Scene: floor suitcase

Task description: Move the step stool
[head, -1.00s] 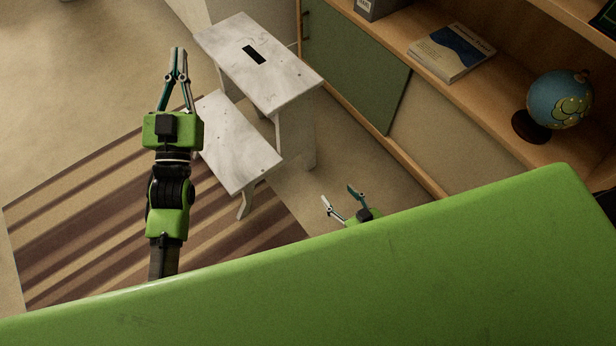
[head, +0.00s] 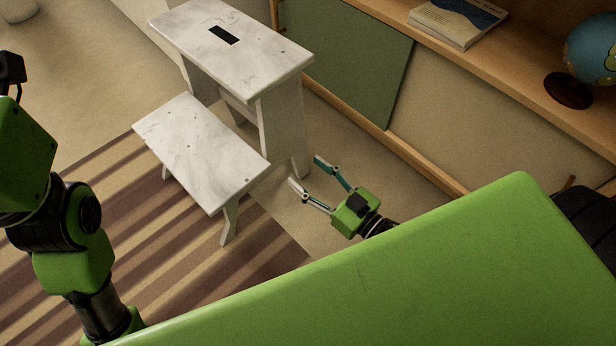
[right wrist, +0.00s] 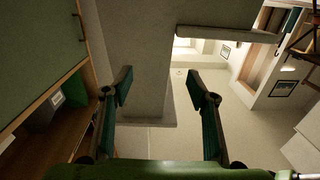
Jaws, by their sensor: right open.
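The step stool (head: 236,45) is white with a marbled look, with a high top with a dark slot and a lower step (head: 195,145). It stands upright, partly on the striped rug. My right gripper (head: 304,169) is open and empty, just right of the stool near its side panel's foot. In the right wrist view, the open fingers (right wrist: 157,88) point toward the stool's grey side panel (right wrist: 140,55); I see no clear contact. My left arm is at the left edge of the head view, and its fingertips are out of the frame.
A wooden shelf unit with a green sliding door (head: 345,60) stands close behind and right of the stool. A book (head: 455,20) and a globe (head: 595,48) are on it. The striped rug (head: 130,235) lies in front. Open floor (head: 85,70) is at upper left.

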